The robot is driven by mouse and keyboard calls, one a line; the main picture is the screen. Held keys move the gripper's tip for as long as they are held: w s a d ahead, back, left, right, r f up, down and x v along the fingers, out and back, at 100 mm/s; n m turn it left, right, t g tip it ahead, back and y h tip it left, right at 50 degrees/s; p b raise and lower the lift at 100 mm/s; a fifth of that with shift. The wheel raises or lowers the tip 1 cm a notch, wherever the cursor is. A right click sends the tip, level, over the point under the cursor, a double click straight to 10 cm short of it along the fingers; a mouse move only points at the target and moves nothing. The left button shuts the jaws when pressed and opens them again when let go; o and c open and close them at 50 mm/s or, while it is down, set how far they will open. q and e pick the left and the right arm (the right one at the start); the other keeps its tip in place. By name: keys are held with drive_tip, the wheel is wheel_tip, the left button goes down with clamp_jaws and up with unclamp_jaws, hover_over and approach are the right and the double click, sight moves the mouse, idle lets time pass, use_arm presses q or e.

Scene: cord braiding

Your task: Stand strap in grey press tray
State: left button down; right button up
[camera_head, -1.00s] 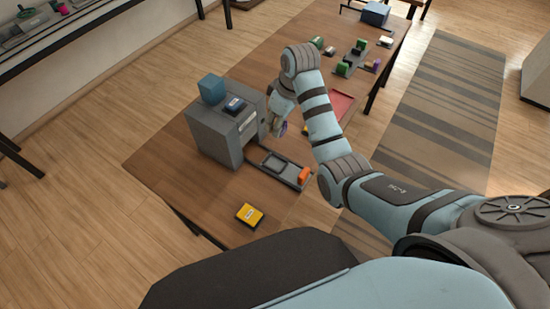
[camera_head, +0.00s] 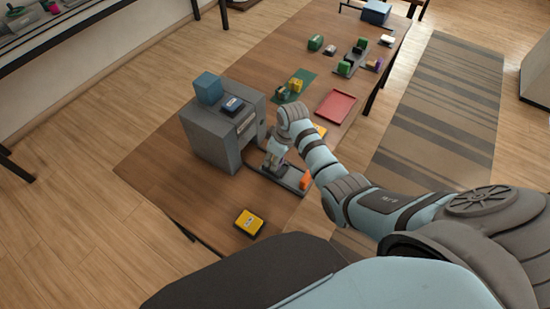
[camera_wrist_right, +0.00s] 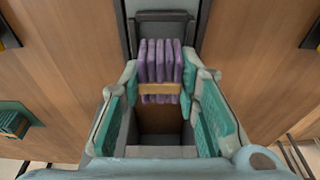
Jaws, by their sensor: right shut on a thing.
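My right gripper (camera_head: 270,160) is over the grey press tray (camera_head: 290,182), which sticks out from the grey press in the head view. In the right wrist view the gripper (camera_wrist_right: 160,88) is shut on the purple strap (camera_wrist_right: 160,60), a folded bundle of several layers with a tan band (camera_wrist_right: 160,88) around it. The strap stands upright between the fingertips, with grey tray parts (camera_wrist_right: 165,17) beyond it. I cannot tell whether its lower end touches the tray. In the head view the gripper hides the strap. My left gripper is not in view.
The grey press (camera_head: 215,140) stands left of the gripper with a blue block (camera_head: 208,88) on top. An orange block (camera_head: 306,181) sits at the tray's outer end. A yellow box (camera_head: 248,223) lies nearer me. A red tray (camera_head: 335,106) lies farther back.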

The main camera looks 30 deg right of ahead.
drive_tip(key=shift+s+f, duration=0.2)
drive_tip(key=shift+f, duration=0.2)
drive_tip(key=o, duration=1)
drive_tip(key=shift+w, duration=0.1)
drive_tip(key=p+v, duration=0.2)
drive_tip(key=v, duration=1.1)
drive_tip(key=shift+r+p, duration=0.15)
drive_tip(key=shift+p, duration=0.15)
